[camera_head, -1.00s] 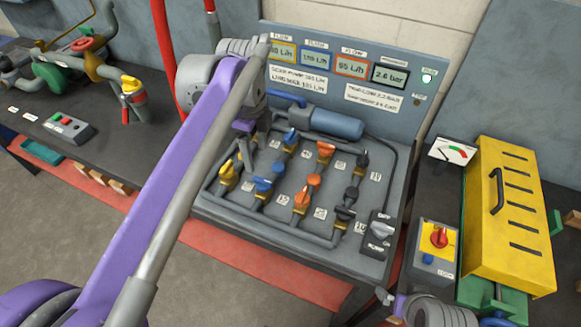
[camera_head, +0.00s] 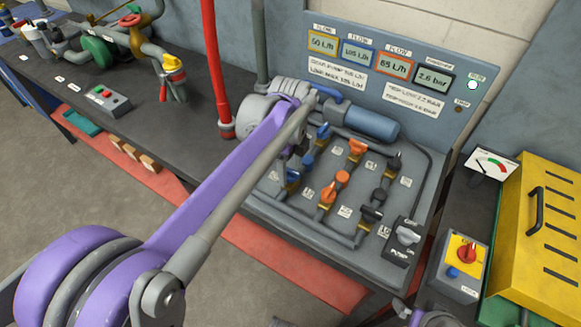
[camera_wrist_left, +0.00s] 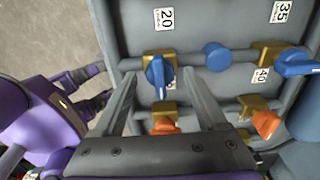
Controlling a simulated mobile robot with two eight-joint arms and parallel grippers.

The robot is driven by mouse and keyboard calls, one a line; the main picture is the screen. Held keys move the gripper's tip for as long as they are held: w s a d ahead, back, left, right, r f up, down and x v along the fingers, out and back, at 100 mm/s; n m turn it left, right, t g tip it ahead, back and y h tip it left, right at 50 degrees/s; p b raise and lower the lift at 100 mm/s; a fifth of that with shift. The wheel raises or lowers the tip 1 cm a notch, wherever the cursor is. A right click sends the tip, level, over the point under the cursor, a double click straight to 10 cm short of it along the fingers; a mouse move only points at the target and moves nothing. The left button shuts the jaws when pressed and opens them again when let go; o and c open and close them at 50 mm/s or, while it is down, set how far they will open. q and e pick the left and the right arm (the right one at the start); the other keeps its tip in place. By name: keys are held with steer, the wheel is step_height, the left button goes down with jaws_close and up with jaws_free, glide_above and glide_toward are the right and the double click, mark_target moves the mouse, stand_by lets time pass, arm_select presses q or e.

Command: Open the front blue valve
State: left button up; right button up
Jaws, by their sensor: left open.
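A second blue valve (camera_head: 323,131) is farther back on the same pipe line and also shows in the left wrist view (camera_wrist_left: 297,62). Part of my right arm shows at the bottom edge.
Orange valves (camera_head: 336,187) and black valves (camera_head: 379,195) stand close beside the blue ones. A blue cylinder (camera_head: 362,122) lies behind them. A pump switch (camera_head: 405,237) is at the panel's front right. The display board (camera_head: 385,65) rises at the back.

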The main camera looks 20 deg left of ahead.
arm_select(q)
jaws_close()
stand_by(0.3)
steer(key=shift+n, duration=0.4)
steer(key=n+p, duration=0.1)
steer(key=n, duration=0.2)
steer(key=shift+r+n, duration=0.1)
steer(key=shift+n, duration=0.2)
steer(key=n+p, duration=0.1)
steer(key=n, duration=0.3)
steer(key=shift+n, duration=0.3)
steer(key=n+p, duration=0.1)
steer(key=n, duration=0.3)
steer(key=shift+n, duration=2.5)
